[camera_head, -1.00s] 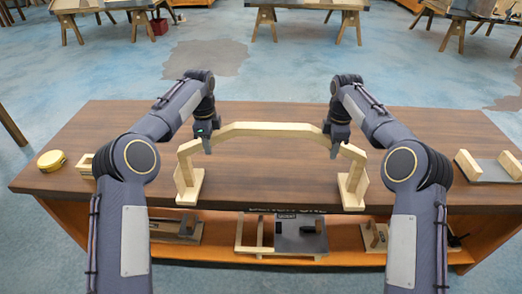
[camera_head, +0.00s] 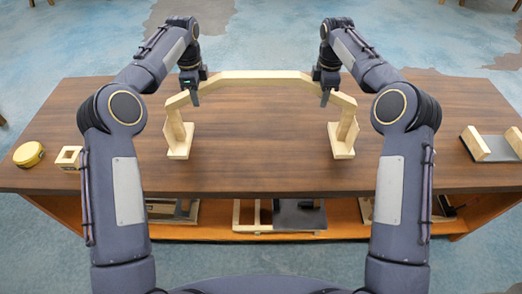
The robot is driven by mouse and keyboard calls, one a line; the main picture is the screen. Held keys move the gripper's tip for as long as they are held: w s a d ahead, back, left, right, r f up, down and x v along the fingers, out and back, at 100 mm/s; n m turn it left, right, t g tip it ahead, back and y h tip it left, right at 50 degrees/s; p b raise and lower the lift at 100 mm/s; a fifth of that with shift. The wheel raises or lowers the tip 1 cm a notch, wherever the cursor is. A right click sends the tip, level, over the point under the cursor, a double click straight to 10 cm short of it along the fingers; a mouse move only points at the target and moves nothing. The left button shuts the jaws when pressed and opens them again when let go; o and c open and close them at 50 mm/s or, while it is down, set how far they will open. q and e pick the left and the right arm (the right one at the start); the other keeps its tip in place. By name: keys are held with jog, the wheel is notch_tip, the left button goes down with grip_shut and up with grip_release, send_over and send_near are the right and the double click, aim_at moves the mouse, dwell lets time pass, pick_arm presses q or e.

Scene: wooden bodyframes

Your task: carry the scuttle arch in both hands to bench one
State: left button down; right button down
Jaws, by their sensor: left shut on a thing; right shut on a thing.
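The scuttle arch (camera_head: 262,77) is a pale wooden arch with a flat top bar, slanted corners and two feet. It stands upright over the dark brown bench top (camera_head: 250,165). I cannot tell whether its feet touch the wood. My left gripper (camera_head: 195,97) is shut on the arch near its left corner. My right gripper (camera_head: 324,97) is shut on it near its right corner. The fingertips are partly hidden by the wrists and the wood.
On the bench top, a yellow round tin (camera_head: 28,154) and a small wooden frame (camera_head: 69,158) lie at the left. A dark plate with wooden blocks (camera_head: 490,145) lies at the right. The shelf below (camera_head: 345,218) holds more wooden pieces. Blue floor lies beyond.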

pick_arm(q)
jog(key=shift+f, duration=0.15)
pick_arm(e)
jog(key=shift+f, duration=0.15)
